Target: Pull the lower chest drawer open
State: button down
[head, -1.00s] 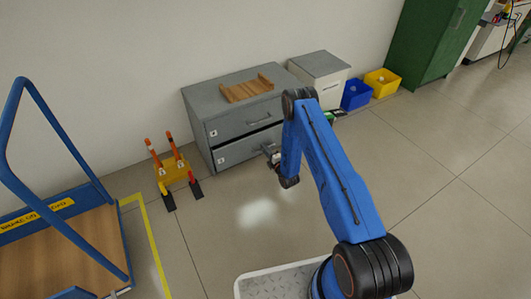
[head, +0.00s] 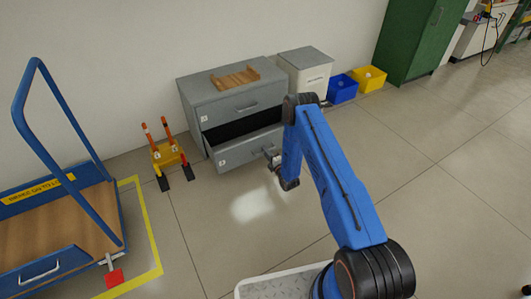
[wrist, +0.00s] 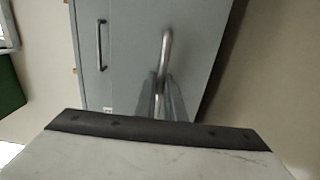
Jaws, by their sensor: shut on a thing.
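The grey chest (head: 190,102) stands against the wall in the head view. Its lower drawer (head: 235,153) is out part way, with a dark opening above its front; the upper drawer (head: 225,108) is shut. My gripper (head: 273,157) is at the right part of the lower drawer front, partly hidden by my arm. In the wrist view my gripper (wrist: 161,98) is shut on the lower drawer's bar handle (wrist: 166,45). The upper drawer's handle (wrist: 101,45) shows to the left there, apart from the fingers.
A wooden tray (head: 233,80) lies on the chest. A white bin (head: 303,78), a blue bin (head: 342,92) and a yellow bin (head: 371,81) stand to the right. A yellow stand (head: 167,155) and a blue trolley (head: 60,222) are left. Floor before the chest is clear.

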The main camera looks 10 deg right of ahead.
jog(key=shift+s, duration=0.15)
jog(key=c, duration=1.8)
grip_release()
jog(key=shift+c, duration=0.2)
jog(key=shift+s+d, duration=0.1)
jog(key=v, duration=1.7)
